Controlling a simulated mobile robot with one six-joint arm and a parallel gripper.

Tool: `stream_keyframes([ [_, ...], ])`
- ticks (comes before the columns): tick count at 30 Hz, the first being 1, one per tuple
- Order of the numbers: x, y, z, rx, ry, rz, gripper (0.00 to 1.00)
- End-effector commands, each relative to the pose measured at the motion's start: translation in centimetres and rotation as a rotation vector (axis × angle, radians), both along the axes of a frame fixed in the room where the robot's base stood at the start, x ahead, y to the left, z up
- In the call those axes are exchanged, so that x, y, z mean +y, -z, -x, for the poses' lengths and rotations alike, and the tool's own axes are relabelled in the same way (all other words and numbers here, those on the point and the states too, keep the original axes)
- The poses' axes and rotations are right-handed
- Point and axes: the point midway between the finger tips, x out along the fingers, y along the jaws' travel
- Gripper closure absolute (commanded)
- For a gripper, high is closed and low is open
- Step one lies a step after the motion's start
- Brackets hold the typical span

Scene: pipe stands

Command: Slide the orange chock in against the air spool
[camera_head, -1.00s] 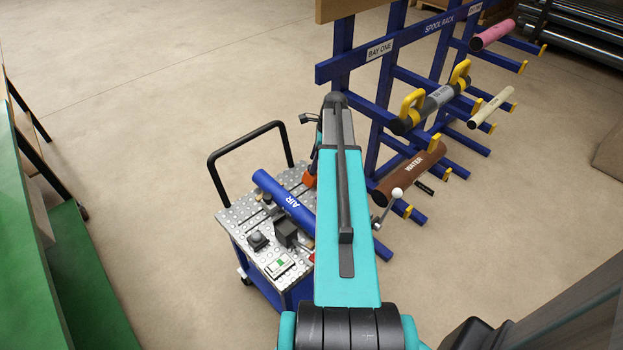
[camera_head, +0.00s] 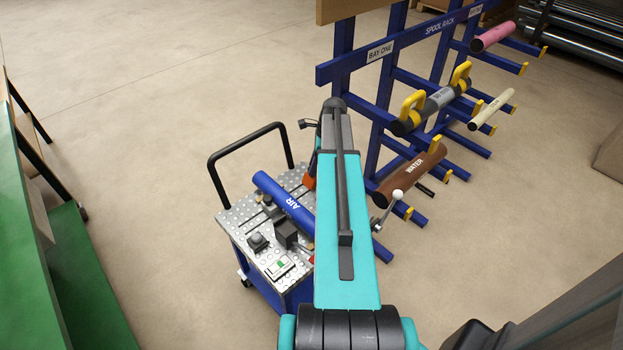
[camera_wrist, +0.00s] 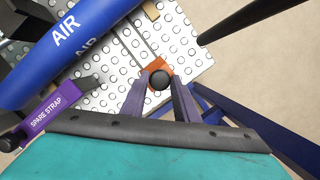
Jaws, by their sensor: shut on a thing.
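The blue air spool (camera_head: 284,203) lies across the perforated top of the cart, and its AIR label shows in the wrist view (camera_wrist: 70,38). The orange chock (camera_wrist: 153,66) with a black knob sits on the cart top to the right of the spool in the wrist view. Bare plate shows between chock and spool, so they are apart. My gripper (camera_wrist: 160,80) is shut on the chock's knob. In the head view only a sliver of the orange chock (camera_head: 308,182) shows beside my arm, which hides the rest.
Dark blocks (camera_head: 285,233) stand on the near side of the spool on the cart top (camera_head: 236,216). A purple spare strap (camera_wrist: 46,115) is at the wrist view's left. The cart's black handle (camera_head: 247,145) rises behind. The blue spool rack (camera_head: 372,150) stands close on the right.

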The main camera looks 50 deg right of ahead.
Motion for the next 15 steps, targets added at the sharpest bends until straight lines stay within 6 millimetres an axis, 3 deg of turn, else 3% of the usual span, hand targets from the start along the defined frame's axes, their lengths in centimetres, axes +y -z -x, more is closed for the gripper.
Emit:
stream_keyframes([
  [15, 2.2, -0.1, -0.1, 0.0, 0.001, -0.002, 0.8],
])
